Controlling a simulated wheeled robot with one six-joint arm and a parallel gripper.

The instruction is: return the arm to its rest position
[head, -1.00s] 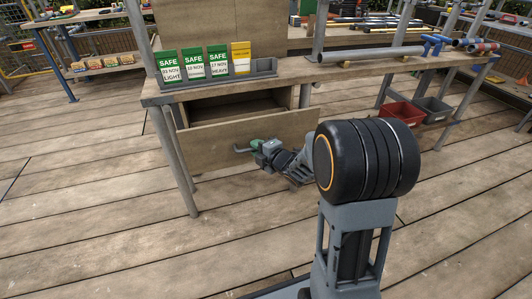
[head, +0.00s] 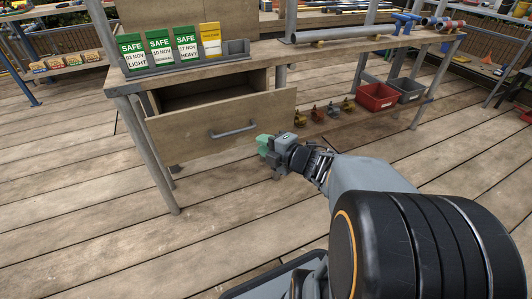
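My gripper (head: 264,146), with green fingertips, is in front of the drawer and to the right of its handle. It is apart from the grey bar handle (head: 233,131), and nothing shows between its fingers. The fingers are too small and turned too far to tell whether they are open or shut. My arm reaches in from the lower right, bent at a large black joint. The wooden drawer (head: 185,138) under the bench stands pulled out, with a dark gap above its front.
The wooden bench (head: 262,58) holds a grey rack (head: 236,49) with green SAFE cards and a yellow card. A grey pipe (head: 335,35) lies further right. A red bin (head: 378,97) and a grey bin (head: 407,90) sit below, beside several small fittings. The plank floor in front is clear.

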